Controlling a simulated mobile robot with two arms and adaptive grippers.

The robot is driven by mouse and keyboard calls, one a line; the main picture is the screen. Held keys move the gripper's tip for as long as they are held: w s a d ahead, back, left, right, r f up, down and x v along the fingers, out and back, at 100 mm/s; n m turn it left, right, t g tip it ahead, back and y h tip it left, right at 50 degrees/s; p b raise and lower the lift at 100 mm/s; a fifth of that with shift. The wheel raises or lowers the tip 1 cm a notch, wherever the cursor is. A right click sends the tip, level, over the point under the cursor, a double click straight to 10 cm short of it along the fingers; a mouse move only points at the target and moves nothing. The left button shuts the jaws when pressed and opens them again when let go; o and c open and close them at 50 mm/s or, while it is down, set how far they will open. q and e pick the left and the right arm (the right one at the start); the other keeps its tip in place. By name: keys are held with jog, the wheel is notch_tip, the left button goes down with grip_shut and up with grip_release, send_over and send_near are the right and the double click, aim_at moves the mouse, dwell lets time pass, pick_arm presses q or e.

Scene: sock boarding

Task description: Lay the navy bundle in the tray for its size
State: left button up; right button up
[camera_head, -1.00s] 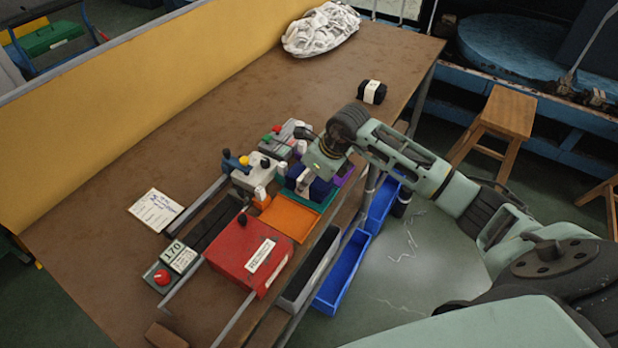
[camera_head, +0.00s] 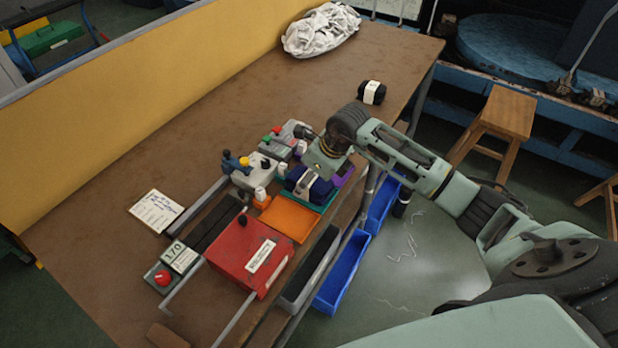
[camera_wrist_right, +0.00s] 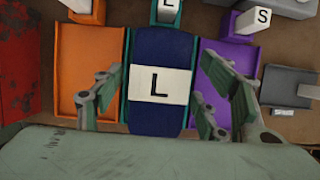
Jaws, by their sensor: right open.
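The navy bundle (camera_head: 318,189), with a white band marked L, lies in the teal tray (camera_head: 322,208). In the right wrist view the bundle (camera_wrist_right: 160,50) is flat between the tray's side edges (camera_wrist_right: 127,50). A white tag with a partly cut-off L (camera_wrist_right: 168,12) stands behind it. My right gripper (camera_wrist_right: 161,85) is open, with one finger on each side of the bundle. From the head the right gripper (camera_head: 308,181) is over the tray and partly hides the bundle. My left gripper is not in view.
An orange tray (camera_head: 290,218) and a purple tray (camera_wrist_right: 228,65) tagged S flank the teal one. A red box (camera_head: 248,253) stands nearer. A black banded bundle (camera_head: 372,92) and a white cloth pile (camera_head: 320,32) lie farther back.

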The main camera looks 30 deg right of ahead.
jog(key=b+v, duration=0.2)
jog(key=v, duration=1)
jog(key=shift+b, duration=0.3)
